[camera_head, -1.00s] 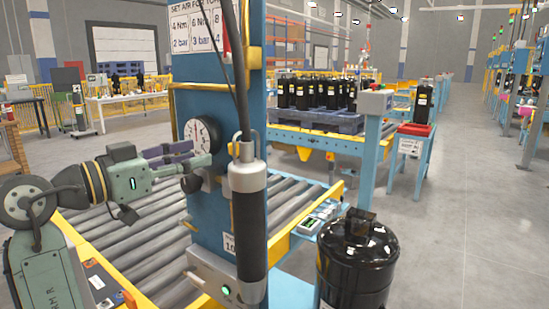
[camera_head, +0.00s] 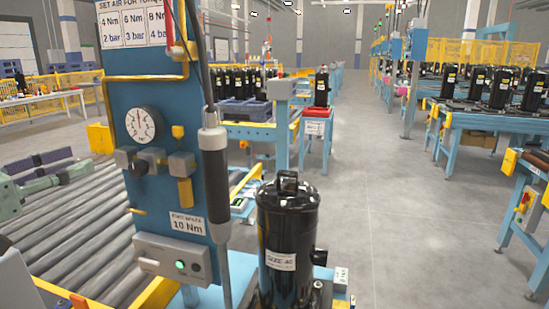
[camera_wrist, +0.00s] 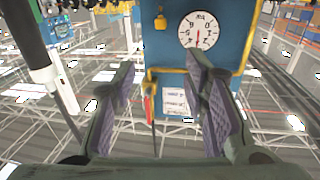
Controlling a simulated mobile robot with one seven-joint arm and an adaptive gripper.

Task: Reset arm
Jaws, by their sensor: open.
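My gripper (camera_head: 47,171) shows at the left edge of the head view, over the roller conveyor, left of the blue air panel. Its two purple-padded fingers are apart with nothing between them, which the wrist view also shows (camera_wrist: 165,100). The blue panel (camera_head: 113,100) carries a round dial gauge (camera_head: 144,124), regulator knobs and a box with a green light. In the wrist view the dial (camera_wrist: 198,30) shows beyond the fingers. Most of my arm is outside the head view.
A black compressor (camera_head: 287,240) stands upright just right of the panel. A hanging black-and-grey tool (camera_head: 214,170) is in front of the panel's right edge. The conveyor rollers (camera_head: 75,225) look empty. Clear floor (camera_head: 400,200) lies to the right, before blue workbenches (camera_head: 470,120).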

